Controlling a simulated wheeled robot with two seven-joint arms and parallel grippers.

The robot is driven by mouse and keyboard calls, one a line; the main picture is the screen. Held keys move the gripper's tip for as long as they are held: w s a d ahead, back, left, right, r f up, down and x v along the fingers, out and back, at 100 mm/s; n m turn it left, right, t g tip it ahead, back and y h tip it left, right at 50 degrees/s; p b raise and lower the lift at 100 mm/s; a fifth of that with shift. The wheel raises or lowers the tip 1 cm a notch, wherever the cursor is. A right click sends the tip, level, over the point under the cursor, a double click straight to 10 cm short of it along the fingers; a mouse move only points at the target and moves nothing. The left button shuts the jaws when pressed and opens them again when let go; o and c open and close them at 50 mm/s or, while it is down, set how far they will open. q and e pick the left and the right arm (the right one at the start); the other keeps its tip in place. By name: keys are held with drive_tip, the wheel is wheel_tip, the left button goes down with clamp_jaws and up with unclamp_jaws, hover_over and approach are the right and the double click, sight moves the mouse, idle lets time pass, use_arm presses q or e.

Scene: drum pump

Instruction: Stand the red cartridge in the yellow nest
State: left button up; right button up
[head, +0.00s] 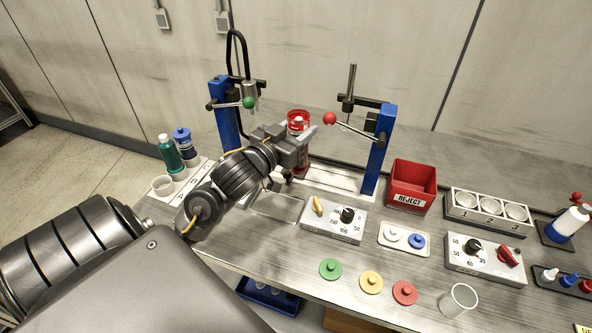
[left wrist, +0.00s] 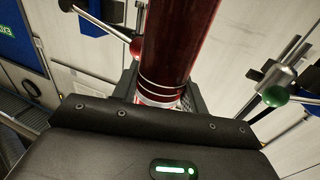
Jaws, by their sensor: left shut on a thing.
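The red cartridge (head: 298,121) is upright or nearly so, between the two blue-columned presses in the head view. My left gripper (head: 297,145) is shut around it, with its red top showing above the jaws and some red below them. In the left wrist view the cartridge (left wrist: 178,40) is a glossy red tube with pale rings near the jaws. The left gripper (left wrist: 160,92) closes on it there. The cartridge's lower end is mostly hidden, so I cannot tell whether it touches anything. I cannot make out the yellow nest. My right gripper is not in view.
A press with a green knob (head: 249,102) stands left of the gripper, and one with a red-knobbed lever (head: 330,118) stands close on the right. A red reject bin (head: 411,186), dial box (head: 333,219) and coloured discs (head: 371,282) occupy the bench. Bottles (head: 171,152) stand left.

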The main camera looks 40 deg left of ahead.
use_arm(q)
drive_tip(key=shift+a+r, duration=0.15)
drive_tip(key=shift+a, duration=0.2)
drive_tip(key=shift+w+a+f, duration=0.15)
drive_tip(key=shift+f, duration=0.05)
drive_tip(key=w+a+f, duration=0.8)
drive_tip(key=w+f, duration=0.2)
drive_tip(key=f, duration=0.2)
drive_tip(key=shift+w+a+f, duration=0.2)
drive_tip(key=shift+a+f, duration=0.05)
drive_tip(key=shift+f, duration=0.05)
drive_tip(key=shift+f, duration=0.2)
drive_tip(key=o, duration=1.4)
drive_tip(key=shift+c, duration=0.2)
drive_tip(key=shift+o, duration=0.3)
